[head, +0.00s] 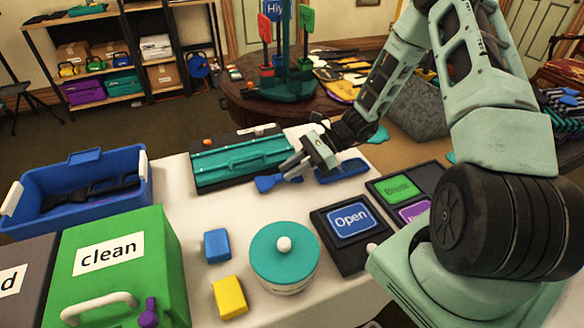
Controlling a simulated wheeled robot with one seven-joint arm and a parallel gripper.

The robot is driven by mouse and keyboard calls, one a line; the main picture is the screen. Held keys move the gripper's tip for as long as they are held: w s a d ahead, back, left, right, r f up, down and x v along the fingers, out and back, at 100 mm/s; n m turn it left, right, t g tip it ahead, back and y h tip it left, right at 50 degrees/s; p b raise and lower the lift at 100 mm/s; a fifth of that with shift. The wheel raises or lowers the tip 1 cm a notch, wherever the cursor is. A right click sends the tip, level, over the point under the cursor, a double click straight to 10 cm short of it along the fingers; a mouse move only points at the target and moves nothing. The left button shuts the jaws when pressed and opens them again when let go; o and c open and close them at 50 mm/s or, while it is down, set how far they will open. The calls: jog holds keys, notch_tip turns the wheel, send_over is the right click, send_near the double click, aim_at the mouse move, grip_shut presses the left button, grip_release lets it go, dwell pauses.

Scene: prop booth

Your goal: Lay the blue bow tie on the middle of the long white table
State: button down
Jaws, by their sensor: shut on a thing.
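The blue bow tie (268,183) shows at the far part of the long white table (212,207), in front of the teal case. My gripper (290,172) reaches in from the right, angled down and left, and is shut on the bow tie. The fingers cover part of the bow tie. I cannot tell whether it touches the tabletop.
A teal case (242,160) and a blue object (342,170) flank my gripper. Nearer are a teal-lidded jar (284,257), blue block (217,245), yellow block (229,297) and "Open" sign (350,220). A blue crate (80,205) and green "clean" box (118,262) stand left.

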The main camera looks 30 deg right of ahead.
jog(key=shift+f, duration=0.15)
jog(key=shift+f, duration=0.35)
jog(key=shift+f+b, duration=0.1)
jog(key=shift+b, duration=0.2)
jog(key=c, duration=1.2)
grip_release()
jog(key=shift+c, duration=0.2)
